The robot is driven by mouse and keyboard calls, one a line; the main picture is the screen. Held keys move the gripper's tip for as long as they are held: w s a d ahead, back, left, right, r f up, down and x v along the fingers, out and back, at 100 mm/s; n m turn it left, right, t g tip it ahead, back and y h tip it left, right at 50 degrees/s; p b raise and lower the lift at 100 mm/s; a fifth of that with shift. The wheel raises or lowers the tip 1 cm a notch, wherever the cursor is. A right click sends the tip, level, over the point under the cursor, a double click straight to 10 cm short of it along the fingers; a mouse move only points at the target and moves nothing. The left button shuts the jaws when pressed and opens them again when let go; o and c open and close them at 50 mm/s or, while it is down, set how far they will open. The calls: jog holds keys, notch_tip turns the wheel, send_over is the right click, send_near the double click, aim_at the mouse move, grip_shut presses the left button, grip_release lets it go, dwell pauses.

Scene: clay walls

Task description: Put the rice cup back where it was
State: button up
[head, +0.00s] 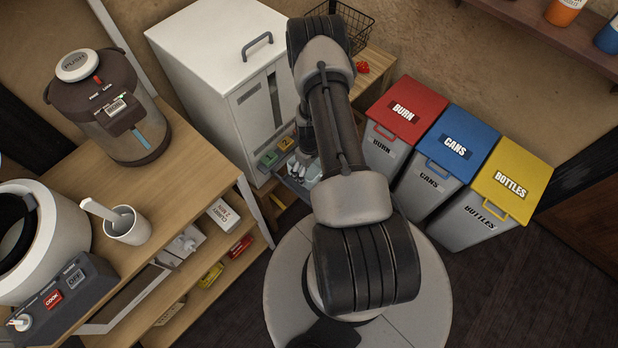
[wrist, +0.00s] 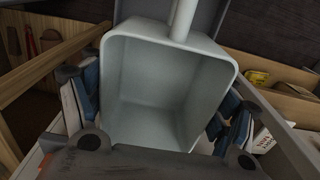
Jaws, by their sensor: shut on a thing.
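The rice cup (wrist: 165,85) is a pale grey, box-shaped scoop with a straight handle at the top of the wrist view. Its open mouth faces the camera and it looks empty inside. My gripper (wrist: 160,108) is shut on it, with one blue-padded finger on each side. In the head view my arm hides most of the gripper and cup. The white rice dispenser (head: 225,68) stands beside the arm, with green and yellow buttons. A grey-blue tray (head: 292,190) shows low at its front, partly hidden; I cannot tell whether the cup touches it.
A wooden shelf unit (head: 186,184) at left holds a hot-water pot (head: 110,110), a white mug (head: 128,228) and a rice cooker (head: 72,225). Red, blue and yellow-lidded bins (head: 445,190) stand at right. A wire basket (head: 345,25) is behind my arm. Dark floor is clear at lower right.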

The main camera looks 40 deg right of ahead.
jog(key=shift+f+b, duration=0.7)
jog(key=shift+f, duration=2.05)
jog(key=shift+f, duration=0.15)
jog(key=o, duration=1.4)
